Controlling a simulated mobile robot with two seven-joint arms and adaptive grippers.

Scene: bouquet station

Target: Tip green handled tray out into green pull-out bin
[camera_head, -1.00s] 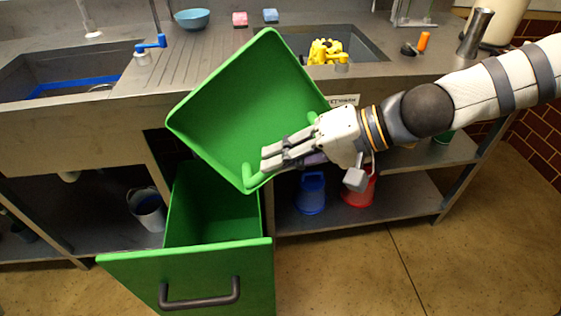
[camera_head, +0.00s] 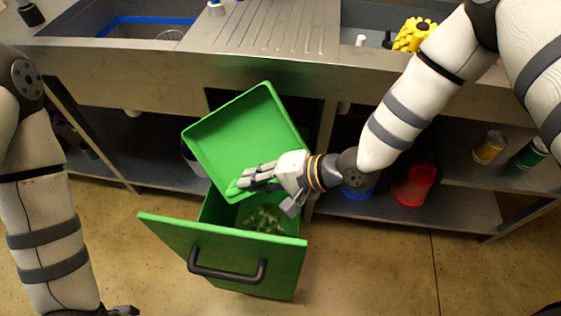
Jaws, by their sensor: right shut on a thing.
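The green handled tray (camera_head: 236,138) is tilted steeply above the back of the green pull-out bin, its inside facing me and bare where I see it. My right gripper (camera_head: 240,186) is shut on the tray's handle at its lower right edge, which the fingers largely hide. The green pull-out bin (camera_head: 222,254) stands pulled out below, with a dark handle on its front. Pale green and whitish scraps (camera_head: 262,220) lie inside the bin. My left arm comes down the left side; its gripper (camera_head: 122,311) only just shows at the bottom edge, too little to judge.
A steel counter with sinks (camera_head: 250,40) runs behind the bin. A yellow item (camera_head: 414,36) sits at the right sink. A red bucket (camera_head: 414,184), a blue bucket (camera_head: 357,192) and cans (camera_head: 489,148) stand on the lower shelf. The floor at the front right is clear.

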